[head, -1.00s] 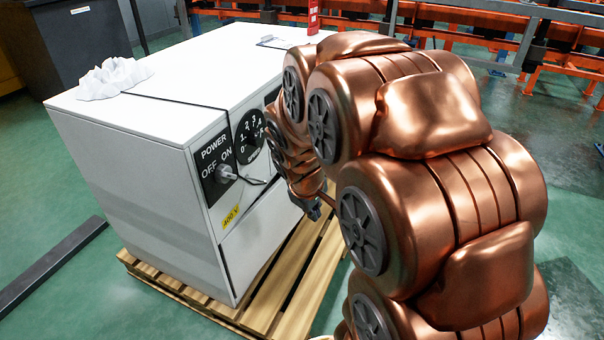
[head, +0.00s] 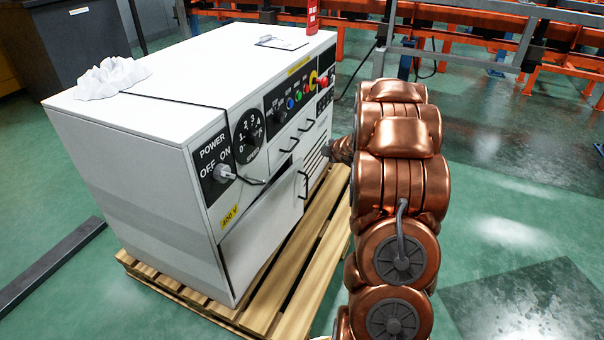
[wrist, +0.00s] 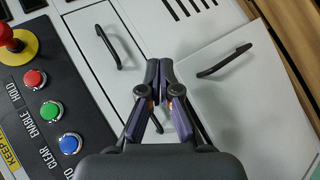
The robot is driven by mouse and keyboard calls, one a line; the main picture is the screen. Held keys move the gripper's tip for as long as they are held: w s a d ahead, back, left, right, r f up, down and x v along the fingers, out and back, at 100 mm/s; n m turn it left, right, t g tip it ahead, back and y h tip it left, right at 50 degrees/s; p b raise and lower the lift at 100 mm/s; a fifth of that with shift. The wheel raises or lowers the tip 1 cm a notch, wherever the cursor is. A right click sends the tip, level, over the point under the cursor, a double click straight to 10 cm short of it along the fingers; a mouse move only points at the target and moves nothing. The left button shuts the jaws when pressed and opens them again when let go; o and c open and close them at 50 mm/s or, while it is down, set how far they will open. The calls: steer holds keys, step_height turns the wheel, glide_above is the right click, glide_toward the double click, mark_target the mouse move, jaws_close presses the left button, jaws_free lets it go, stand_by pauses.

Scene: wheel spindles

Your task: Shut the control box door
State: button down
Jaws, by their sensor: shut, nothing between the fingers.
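The white control box (head: 140,175) stands on a wooden pallet at left centre in the head view. Its lower front door (head: 262,222) has a black handle (head: 303,184) near its right edge and appears ajar, with a dark gap along its top. In the wrist view this door (wrist: 250,95) lies at right, skewed against the neighbouring panels, with its handle (wrist: 225,61). My gripper (wrist: 165,68) is shut and empty, in front of the box face between that door and a flush panel (wrist: 103,35). Contact cannot be told.
A black panel (wrist: 45,115) with coloured buttons and a red knob is at left in the wrist view. The pallet (head: 290,300) sticks out below the box front. A clipboard and red can (head: 312,16) are on top.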

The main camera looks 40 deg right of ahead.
step_height(320, 180, down, 5)
steer(key=d+n+t+y, duration=0.2)
steer(key=n+t+y, duration=0.1)
steer(key=n+y, duration=0.15)
steer(key=n+t+y, duration=0.3)
steer(key=n+y, duration=0.2)
steer(key=y, duration=0.1)
glide_toward(295, 169)
steer(key=b+x, duration=0.4)
steer(key=x, duration=0.1)
steer(key=shift+w+f+b, duration=0.1)
steer(key=shift+b, duration=0.25)
steer(key=shift+b+x, duration=0.35)
steer(key=shift+x, duration=0.6)
